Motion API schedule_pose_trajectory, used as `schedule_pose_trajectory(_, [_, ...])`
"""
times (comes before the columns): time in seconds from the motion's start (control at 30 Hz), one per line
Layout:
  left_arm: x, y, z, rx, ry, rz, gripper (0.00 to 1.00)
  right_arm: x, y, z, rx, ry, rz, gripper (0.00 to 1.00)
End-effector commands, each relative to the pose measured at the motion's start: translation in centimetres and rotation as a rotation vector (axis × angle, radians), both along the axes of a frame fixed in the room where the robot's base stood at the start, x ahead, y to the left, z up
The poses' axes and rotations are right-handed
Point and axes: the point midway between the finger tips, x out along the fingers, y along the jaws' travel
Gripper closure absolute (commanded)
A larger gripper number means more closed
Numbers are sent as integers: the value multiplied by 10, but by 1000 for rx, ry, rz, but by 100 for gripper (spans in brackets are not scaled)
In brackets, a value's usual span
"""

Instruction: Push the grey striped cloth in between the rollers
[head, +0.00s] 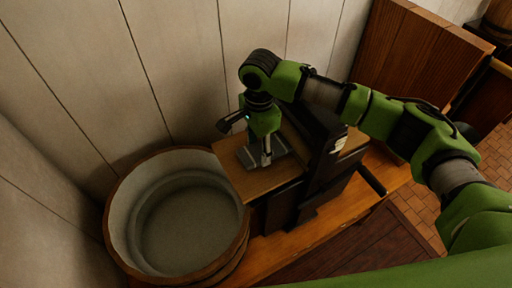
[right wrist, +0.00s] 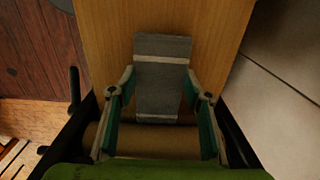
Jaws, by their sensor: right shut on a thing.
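The grey striped cloth (head: 247,157) lies on the wooden feed board (head: 240,183) of the wringer. In the right wrist view the cloth (right wrist: 162,80) is a flat grey strip with pale bands. Its lower end reaches the tan roller (right wrist: 150,142); whether it enters the gap between the rollers cannot be told. My right gripper (head: 266,158) points down over the board. The wringer's dark frame (head: 322,150) hides the rollers in the head view. My left gripper is not in view.
A round wooden tub (head: 118,222) stands left of the board. A crank handle (head: 372,181) sticks out on the wringer's right. A pale plank wall (head: 170,70) is close behind. A wooden panel (head: 420,50) rises at the upper right.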

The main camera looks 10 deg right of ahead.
Motion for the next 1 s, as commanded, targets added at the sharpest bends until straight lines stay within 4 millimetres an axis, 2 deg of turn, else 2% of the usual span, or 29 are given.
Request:
schedule_pose_trajectory(0.07, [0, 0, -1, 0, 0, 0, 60, -2, 1, -3, 0, 8, 0, 80])
schedule_pose_trajectory(0.1, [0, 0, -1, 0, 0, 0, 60, -3, 1, -3, 1, 8, 1, 47])
schedule_pose_trajectory(0.17, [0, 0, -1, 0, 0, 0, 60, -3, 2, -3, 2, 7, 2, 35])
schedule_pose_trajectory(0.57, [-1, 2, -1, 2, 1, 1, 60, -2, 3, 2, 5, 5, 4, 35])
schedule_pose_trajectory(0.67, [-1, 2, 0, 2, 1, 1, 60, -2, 3, 15, 6, 4, 4, 35])
schedule_pose_trajectory(1.0, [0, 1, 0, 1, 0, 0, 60, -2, 3, 85, 5, 4, 4, 35])
